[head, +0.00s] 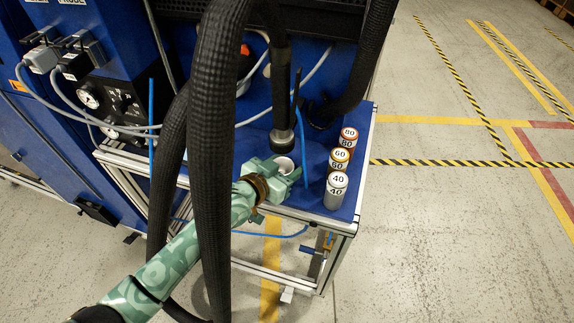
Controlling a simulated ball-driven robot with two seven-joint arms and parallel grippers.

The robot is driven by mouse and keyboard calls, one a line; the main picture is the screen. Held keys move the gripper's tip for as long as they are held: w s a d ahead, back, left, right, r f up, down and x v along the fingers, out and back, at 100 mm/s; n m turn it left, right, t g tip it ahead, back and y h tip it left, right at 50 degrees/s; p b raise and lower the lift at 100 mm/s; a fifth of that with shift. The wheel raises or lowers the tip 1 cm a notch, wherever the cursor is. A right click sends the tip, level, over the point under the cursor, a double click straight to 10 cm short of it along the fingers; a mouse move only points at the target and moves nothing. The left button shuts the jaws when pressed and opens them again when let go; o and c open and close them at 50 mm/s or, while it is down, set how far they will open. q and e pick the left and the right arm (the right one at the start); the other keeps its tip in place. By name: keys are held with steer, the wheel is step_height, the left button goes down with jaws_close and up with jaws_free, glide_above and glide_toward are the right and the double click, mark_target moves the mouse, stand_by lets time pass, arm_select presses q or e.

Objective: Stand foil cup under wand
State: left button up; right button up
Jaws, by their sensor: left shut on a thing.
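The foil cup (285,164) is a small light cup with an open round top. My left gripper (283,171) is shut on it at the front part of the blue shelf. The wand (282,138) hangs down with a dark round lower end, just behind and above the cup. I cannot tell whether the cup is directly under it or touching the shelf. My gripper hides most of the cup's side. My right gripper is not in view.
Cans marked 80 (348,138), 60 (339,159) and 40 (336,190) stand in a row on the blue shelf (317,207), right of my gripper. Thick black hoses (213,130) hang in front of the blue machine. A blue tube (301,150) rises close to the cup.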

arm_select(q)
steer(key=shift+f, duration=0.15)
steer(key=o, duration=1)
steer(key=shift+c, duration=0.2)
steer(key=shift+s+a+r, duration=0.15)
steer(key=shift+r, duration=0.1)
steer(key=p+v, duration=0.4)
steer(key=v, duration=0.7)
steer(key=shift+s, duration=0.2)
steer(key=shift+a+r, duration=0.1)
steer(key=shift+a, duration=0.05)
